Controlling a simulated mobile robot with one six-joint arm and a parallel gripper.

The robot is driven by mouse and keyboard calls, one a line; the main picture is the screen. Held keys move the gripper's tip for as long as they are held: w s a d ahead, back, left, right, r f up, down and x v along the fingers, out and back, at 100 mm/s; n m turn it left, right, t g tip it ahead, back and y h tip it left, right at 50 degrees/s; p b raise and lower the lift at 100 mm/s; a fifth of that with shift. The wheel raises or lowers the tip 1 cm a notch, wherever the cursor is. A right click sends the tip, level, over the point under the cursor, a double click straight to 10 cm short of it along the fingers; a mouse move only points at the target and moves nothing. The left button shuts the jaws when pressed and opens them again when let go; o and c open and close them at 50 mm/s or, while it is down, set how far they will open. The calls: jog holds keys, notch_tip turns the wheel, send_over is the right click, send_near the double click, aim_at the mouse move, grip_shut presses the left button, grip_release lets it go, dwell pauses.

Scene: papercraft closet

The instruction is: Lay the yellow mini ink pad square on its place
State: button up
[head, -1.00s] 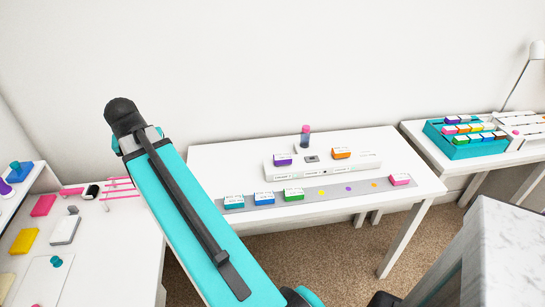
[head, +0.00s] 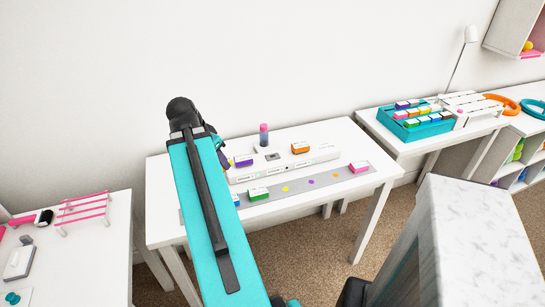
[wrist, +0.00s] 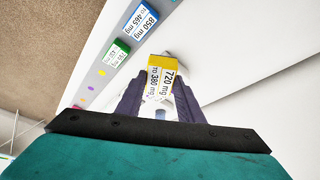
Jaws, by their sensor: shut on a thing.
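The yellow mini ink pad (wrist: 160,66) has a white label and is held between the two dark fingers of my gripper (wrist: 158,88) in the wrist view. In the head view the pad is hidden behind my arm. The grey strip (head: 298,189) lies along the front of the middle table and bears a yellow dot (head: 285,189), a purple dot (head: 311,181) and an orange dot (head: 335,174). The yellow dot also shows in the wrist view (wrist: 102,72), left of my gripper. My gripper is over the left part of the table.
A green pad (head: 258,194) and a pink pad (head: 359,167) sit on the strip. A white stand (head: 285,170) behind it carries a purple pad (head: 243,160) and an orange pad (head: 300,147). A marble-topped block (head: 470,230) stands at the front right.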

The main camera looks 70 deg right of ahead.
jog(key=s+d+m+g, duration=0.1)
jog(key=s+d+m, duration=0.1)
jog(key=s, duration=0.7)
jog(key=s+d+f+m+g+y, duration=0.1)
jog(key=s+d+m, duration=0.2)
jog(key=s+m, duration=0.2)
jog(key=s, duration=0.3)
jog(key=shift+s+f, duration=0.3)
jog(key=shift+s, duration=0.05)
jog(key=shift+w+d, duration=0.1)
jog(key=shift+d, duration=0.1)
jog(key=w+d+p, duration=0.2)
jog(key=d, duration=0.2)
jog(key=w+d+f+p, duration=0.1)
jog(key=w+d+p, duration=0.1)
jog(key=d, duration=0.3)
jog(key=w+d+p, duration=0.2)
jog(key=d, duration=0.3)
jog(key=shift+w+d+f, duration=0.1)
jog(key=shift+w+f, duration=0.1)
jog(key=shift+w, duration=0.05)
jog(key=shift+d, duration=0.1)
jog(key=shift+f, duration=0.15)
jog(key=shift+f+p, duration=0.75)
jog(key=shift+f, duration=0.9)
